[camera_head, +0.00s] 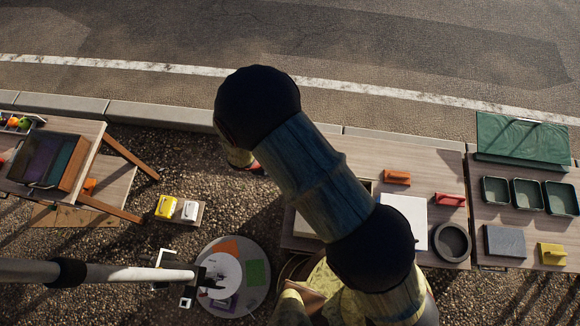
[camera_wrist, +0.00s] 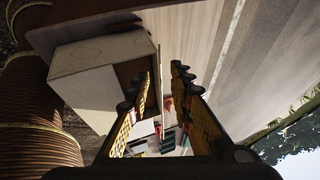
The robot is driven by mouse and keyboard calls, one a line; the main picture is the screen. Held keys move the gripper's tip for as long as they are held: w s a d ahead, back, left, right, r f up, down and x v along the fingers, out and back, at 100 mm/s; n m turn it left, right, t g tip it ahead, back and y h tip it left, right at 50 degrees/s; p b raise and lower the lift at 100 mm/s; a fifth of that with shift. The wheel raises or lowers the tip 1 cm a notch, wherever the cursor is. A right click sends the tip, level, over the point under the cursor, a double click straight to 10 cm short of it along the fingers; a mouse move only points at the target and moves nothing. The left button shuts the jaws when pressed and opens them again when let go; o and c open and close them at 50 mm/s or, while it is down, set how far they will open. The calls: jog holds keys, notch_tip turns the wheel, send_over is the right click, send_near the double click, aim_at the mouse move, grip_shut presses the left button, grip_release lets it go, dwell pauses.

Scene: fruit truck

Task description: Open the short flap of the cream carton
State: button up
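The cream carton (camera_wrist: 85,85) shows at the left of the wrist view, with a pale patterned face and a brown shaded side. In the head view only a cream edge of it (camera_head: 303,228) seems to show beside my arm, which hides most of it. My gripper (camera_wrist: 163,70) is at the carton's right side in the wrist view. Its two fingers stand apart. A thin pale upright edge (camera_wrist: 161,95) lies between the fingers, perhaps a flap; I cannot tell if either finger touches it. My gripper is hidden in the head view.
A white flat panel (camera_head: 406,218) lies right of my arm on the wooden table (camera_head: 450,190). Orange (camera_head: 397,177) and red (camera_head: 450,199) blocks and a dark round dish (camera_head: 452,242) are near it. Green trays (camera_head: 528,195) stand on the right table.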

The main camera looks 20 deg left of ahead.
jog(key=shift+v, duration=1.35)
jog(key=shift+c, duration=0.3)
